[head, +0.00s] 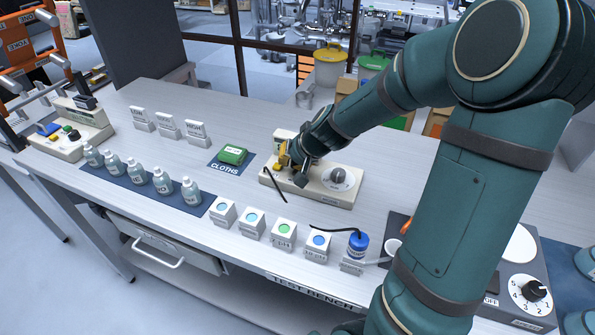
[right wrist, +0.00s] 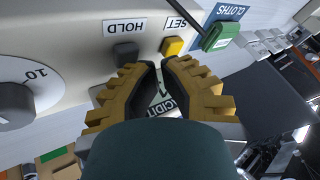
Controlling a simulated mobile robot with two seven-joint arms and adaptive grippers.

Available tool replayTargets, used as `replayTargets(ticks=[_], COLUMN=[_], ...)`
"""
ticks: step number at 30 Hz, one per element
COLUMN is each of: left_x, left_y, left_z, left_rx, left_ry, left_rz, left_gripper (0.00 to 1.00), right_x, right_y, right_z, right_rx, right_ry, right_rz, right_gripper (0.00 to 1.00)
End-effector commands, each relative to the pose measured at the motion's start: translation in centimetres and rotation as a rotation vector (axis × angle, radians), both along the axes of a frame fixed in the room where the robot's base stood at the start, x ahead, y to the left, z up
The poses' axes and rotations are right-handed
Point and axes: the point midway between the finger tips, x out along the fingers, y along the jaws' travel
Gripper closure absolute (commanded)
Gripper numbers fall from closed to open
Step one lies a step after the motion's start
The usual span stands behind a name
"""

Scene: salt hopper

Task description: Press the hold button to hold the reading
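The beige meter (head: 345,198) with a round dial (head: 339,178) stands mid-bench in the head view. In the right wrist view its dark square hold button (right wrist: 126,53) sits by the HOLD label (right wrist: 125,28). A yellow button (right wrist: 173,46) by the SET label is to its right. My right gripper (right wrist: 159,64) has yellow ribbed fingers with their tips close together, and I see no object held. The tips appear just below and between the two buttons; contact cannot be told. In the head view my right gripper (head: 283,163) is over the meter's left part. My left gripper is not in view.
A green cloth pack (head: 232,154) lies on the CLOTHS mat behind and left of the meter. A dark lead (head: 275,187) is by its left end. Several bottles (head: 162,181) and white button boxes (head: 283,228) line the front. A blue-capped jar (head: 357,245) stands right.

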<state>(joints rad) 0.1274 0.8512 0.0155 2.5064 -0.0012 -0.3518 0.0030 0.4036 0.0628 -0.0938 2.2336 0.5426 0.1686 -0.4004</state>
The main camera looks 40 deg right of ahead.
Motion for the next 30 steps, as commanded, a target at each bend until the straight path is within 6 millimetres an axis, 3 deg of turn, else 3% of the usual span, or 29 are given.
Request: replayTargets(ticks=[30], left_x=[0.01], left_y=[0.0], left_z=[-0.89], left_rx=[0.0], left_ry=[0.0], left_rz=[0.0], left_gripper=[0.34], right_x=[-0.01], right_y=[-0.01], right_z=[-0.82], right_rx=[-0.001], right_ry=[0.0], right_rz=[0.001], right_gripper=[1.0])
